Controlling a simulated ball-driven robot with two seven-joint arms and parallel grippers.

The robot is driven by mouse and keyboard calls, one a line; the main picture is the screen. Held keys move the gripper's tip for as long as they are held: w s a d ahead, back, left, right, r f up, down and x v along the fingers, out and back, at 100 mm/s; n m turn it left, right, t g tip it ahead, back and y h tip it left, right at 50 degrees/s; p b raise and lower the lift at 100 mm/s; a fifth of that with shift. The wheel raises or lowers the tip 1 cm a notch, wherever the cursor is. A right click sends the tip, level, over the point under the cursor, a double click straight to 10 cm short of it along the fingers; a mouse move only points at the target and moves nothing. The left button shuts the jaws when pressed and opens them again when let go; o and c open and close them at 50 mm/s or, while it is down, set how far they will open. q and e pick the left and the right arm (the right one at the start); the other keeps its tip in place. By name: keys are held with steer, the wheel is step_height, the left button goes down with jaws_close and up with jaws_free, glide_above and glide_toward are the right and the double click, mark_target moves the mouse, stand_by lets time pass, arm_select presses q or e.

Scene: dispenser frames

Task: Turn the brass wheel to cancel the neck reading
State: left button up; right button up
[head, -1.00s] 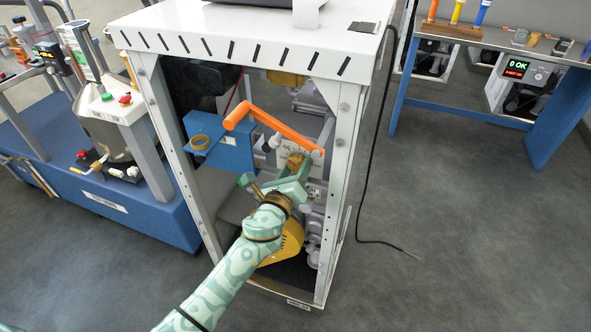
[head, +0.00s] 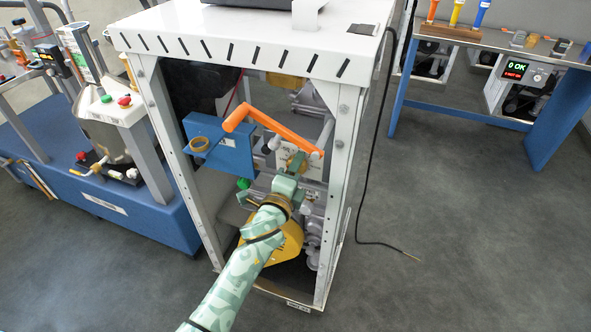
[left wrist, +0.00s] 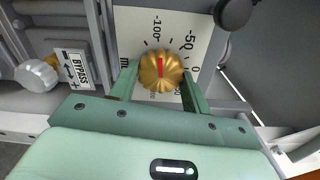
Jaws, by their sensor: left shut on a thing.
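The brass wheel (left wrist: 160,70) is a ribbed knob with a red line on its face. It sits on a pale dial plate (left wrist: 140,28) marked -100, -50 and 0; the red line points up, roughly toward the -100 side. My left gripper (left wrist: 160,82) is shut on the wheel, one finger on each side of it. In the head view the left gripper (head: 296,166) reaches into the white cabinet (head: 335,200) and mostly hides the wheel. My right gripper is not in view.
A silver knob (left wrist: 36,76) with a BYPASS label (left wrist: 74,68) is left of the wheel. A dark round part (left wrist: 233,12) is at upper right. An orange handle (head: 262,117) crosses above the gripper.

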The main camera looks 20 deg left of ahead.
arm_select(q)
steer(key=shift+f+n, duration=0.1)
steer(key=shift+n, duration=0.4)
steer(key=o, duration=1)
steer(key=shift+c, duration=0.2)
steer(key=shift+s, duration=0.1)
